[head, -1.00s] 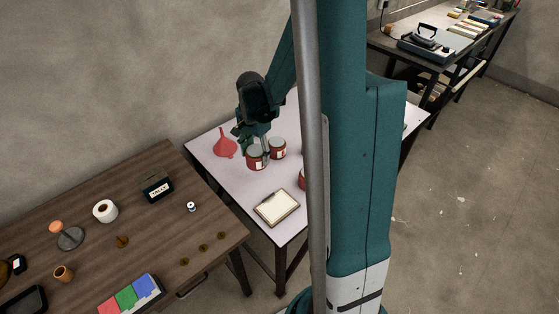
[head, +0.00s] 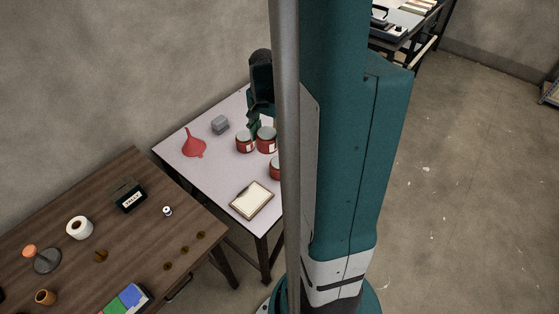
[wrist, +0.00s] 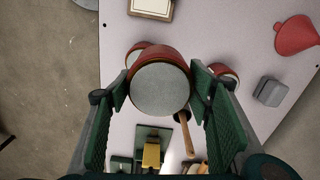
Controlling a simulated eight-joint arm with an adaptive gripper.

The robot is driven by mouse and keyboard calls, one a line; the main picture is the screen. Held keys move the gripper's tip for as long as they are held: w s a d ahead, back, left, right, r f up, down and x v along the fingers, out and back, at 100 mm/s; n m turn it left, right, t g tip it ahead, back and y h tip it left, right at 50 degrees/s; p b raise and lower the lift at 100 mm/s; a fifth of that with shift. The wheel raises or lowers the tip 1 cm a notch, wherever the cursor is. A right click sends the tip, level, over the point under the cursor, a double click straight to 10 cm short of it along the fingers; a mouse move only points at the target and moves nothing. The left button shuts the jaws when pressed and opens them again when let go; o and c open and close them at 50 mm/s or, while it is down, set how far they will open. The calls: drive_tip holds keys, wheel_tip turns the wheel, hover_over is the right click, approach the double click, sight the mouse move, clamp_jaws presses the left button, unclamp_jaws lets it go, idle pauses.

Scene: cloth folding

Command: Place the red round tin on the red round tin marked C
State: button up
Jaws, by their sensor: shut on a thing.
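My gripper (wrist: 161,92) is shut on a red round tin with a grey lid (wrist: 160,88), upright between the green fingers. In the head view this held tin (head: 266,141) shows below my gripper (head: 257,127). A second red tin (head: 245,143) stands just to its left; it also shows beside the right finger in the wrist view (wrist: 223,70). A third red tin (head: 275,170) stands nearer the clipboard, partly hidden by my column; the held tin covers part of it in the wrist view (wrist: 136,50). I cannot read which tin is marked C.
A wooden-handled tool (wrist: 184,131) lies below the held tin in the wrist view. A brown table (head: 105,222) with several objects stands to the left.

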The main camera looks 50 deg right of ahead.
drive_tip(key=s+d, duration=0.1)
drive_tip(key=s+r, duration=0.1)
drive_tip(key=s+d, duration=0.1)
drive_tip(key=s, duration=0.1)
drive_tip(key=shift+d+r+p, duration=0.3)
drive_tip(key=shift+r+p, duration=0.05)
drive_tip(key=shift+r, duration=0.05)
drive_tip(key=shift+f, duration=0.15)
drive_tip(key=b, duration=0.1)
approach(280, 162)
drive_tip(key=shift+w, duration=0.1)
idle(0.6)
drive_tip(key=shift+f+b, duration=0.45)
drive_tip(key=shift+f, duration=1.55)
drive_tip(key=shift+f, duration=0.2)
drive_tip(key=o, duration=1.3)
